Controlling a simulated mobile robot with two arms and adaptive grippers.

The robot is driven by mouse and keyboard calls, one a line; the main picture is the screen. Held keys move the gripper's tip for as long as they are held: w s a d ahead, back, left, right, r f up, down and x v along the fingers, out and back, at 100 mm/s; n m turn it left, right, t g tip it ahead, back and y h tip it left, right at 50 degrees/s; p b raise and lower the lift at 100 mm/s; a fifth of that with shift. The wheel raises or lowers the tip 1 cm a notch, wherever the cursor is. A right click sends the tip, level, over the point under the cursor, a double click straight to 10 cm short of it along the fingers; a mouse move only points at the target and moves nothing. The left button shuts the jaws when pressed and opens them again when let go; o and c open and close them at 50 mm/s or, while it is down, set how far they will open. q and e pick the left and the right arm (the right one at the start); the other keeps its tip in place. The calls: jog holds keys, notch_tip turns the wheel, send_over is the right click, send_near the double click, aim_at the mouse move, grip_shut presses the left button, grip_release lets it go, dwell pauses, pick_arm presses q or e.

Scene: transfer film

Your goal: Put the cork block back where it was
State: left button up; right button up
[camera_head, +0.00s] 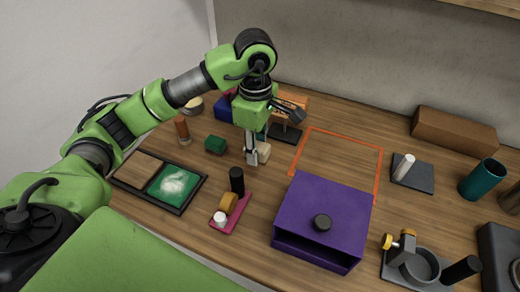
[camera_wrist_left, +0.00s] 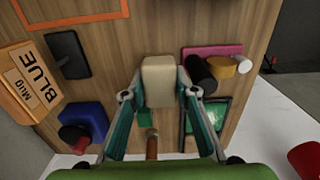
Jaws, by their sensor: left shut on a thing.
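The cork block (camera_head: 264,152) is a pale beige block with rounded edges. My left gripper (camera_head: 252,160) points down over the middle-left of the table and is shut on it. In the left wrist view the cork block (camera_wrist_left: 159,78) sits between the two fingertips of the left gripper (camera_wrist_left: 160,95). The fingers hide part of it in the head view. I cannot tell whether its underside touches the wood. My right gripper is not in view.
An orange outline (camera_head: 381,165) lies right of the gripper, behind a purple drawer box (camera_head: 345,205). A pink rack (camera_head: 238,212), a dark tray (camera_head: 160,205) and a green block (camera_head: 215,144) stand near. A "BLUE MUG" sign (camera_wrist_left: 30,80) stands behind. Bare wood lies inside the outline.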

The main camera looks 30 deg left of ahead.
pick_arm(q)
jog(key=w+a+f, duration=0.1)
jog(key=w+f, duration=0.1)
jog(key=w+a+f+p, duration=0.1)
jog(key=w+f, duration=0.1)
jog(key=w+a+f+p, duration=0.1)
jog(key=w+f, duration=0.1)
jog(key=shift+w+a, duration=0.1)
jog(key=shift+a, duration=0.05)
jog(key=shift+w+a+f+p, duration=0.2)
jog(key=shift+w+f+p, duration=0.25)
jog(key=shift+f, duration=0.1)
notch_tip(320, 180, down, 2)
jog(key=shift+f+p, duration=0.1)
jog(key=shift+p, duration=0.85)
jog(key=shift+f, duration=0.45)
jog(key=shift+f, duration=0.15)
jog(key=o, duration=1.1)
jog(key=shift+c, duration=0.2)
